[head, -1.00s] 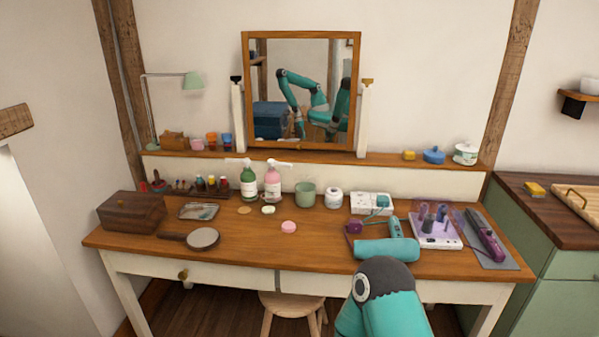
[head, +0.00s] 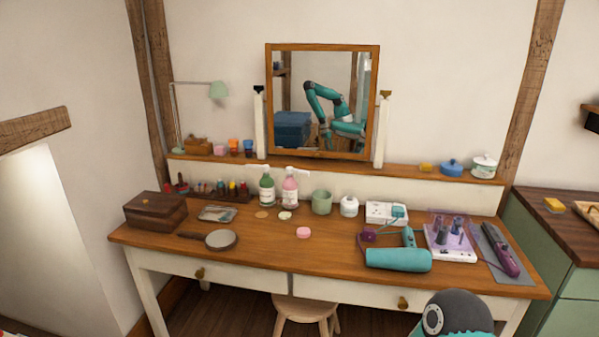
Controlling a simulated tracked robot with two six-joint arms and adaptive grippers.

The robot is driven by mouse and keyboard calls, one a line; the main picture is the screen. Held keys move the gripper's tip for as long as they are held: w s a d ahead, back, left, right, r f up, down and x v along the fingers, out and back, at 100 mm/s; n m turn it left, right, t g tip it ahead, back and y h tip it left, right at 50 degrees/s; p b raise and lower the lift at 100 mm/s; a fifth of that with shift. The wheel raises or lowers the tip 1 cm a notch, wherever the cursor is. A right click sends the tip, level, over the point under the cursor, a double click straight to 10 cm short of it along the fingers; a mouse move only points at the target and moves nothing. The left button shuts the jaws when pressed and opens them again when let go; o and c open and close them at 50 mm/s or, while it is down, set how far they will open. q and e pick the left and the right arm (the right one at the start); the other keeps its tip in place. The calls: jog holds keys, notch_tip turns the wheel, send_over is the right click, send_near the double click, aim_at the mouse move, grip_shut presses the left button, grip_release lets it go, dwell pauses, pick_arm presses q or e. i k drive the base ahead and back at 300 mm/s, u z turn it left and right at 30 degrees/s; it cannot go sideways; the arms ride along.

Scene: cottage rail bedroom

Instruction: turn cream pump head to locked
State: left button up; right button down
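Two pump bottles stand side by side at the back of the dressing table (head: 262,252), left of centre. One is a green bottle (head: 267,192) and the other is a pink bottle (head: 289,193). Each has a white pump head with a spout. Their labels are too small to read, so I cannot tell which holds cream or whether either head is locked. Only a rounded teal and dark link of my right arm shows at the lower right edge. Neither gripper is directly in view. The mirror reflects a teal arm.
A green cup (head: 321,202) and a white jar (head: 349,206) stand right of the bottles. A pink soap (head: 303,232), a hand mirror (head: 220,239) and a teal hair dryer (head: 398,260) lie further forward. A stool (head: 305,308) is under the table. The table's front middle is clear.

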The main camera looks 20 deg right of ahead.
aim_at(290, 170)
jog(key=z, duration=0.1)
jog(key=i, duration=1)
jog(key=u, duration=0.1)
